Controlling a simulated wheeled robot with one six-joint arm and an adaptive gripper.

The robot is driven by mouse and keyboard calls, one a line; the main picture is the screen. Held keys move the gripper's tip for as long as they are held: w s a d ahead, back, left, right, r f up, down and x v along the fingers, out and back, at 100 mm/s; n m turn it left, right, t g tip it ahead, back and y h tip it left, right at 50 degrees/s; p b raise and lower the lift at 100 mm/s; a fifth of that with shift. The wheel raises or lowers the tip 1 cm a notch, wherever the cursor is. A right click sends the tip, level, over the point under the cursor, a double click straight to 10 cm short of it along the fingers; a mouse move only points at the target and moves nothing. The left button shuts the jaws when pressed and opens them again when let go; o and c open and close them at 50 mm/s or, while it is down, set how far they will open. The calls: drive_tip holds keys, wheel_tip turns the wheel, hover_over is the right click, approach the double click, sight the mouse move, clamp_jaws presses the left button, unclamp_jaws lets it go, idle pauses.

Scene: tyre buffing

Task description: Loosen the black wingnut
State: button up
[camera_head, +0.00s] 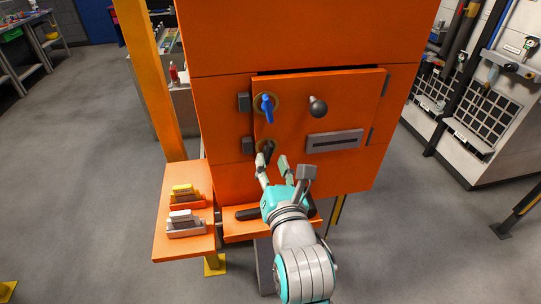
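The black wingnut (266,146) sits low on the left edge of the orange panel door (290,138), below a blue wingnut (267,106). My gripper (271,159) is just in front of and below the black wingnut, with its two fingers apart and nothing visible between them. The fingers reach up toward the wingnut's lower part. I cannot tell whether either finger touches it. The blue wingnut stands upright on a brass-coloured disc.
An orange side shelf (170,220) at the lower left bears a yellow-topped block (184,194) and a grey block (184,222). Open floor lies left.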

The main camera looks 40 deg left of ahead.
drive_tip(key=shift+m, duration=1)
drive_tip(key=shift+w+a, duration=0.1)
drive_tip(key=shift+x, duration=1.15)
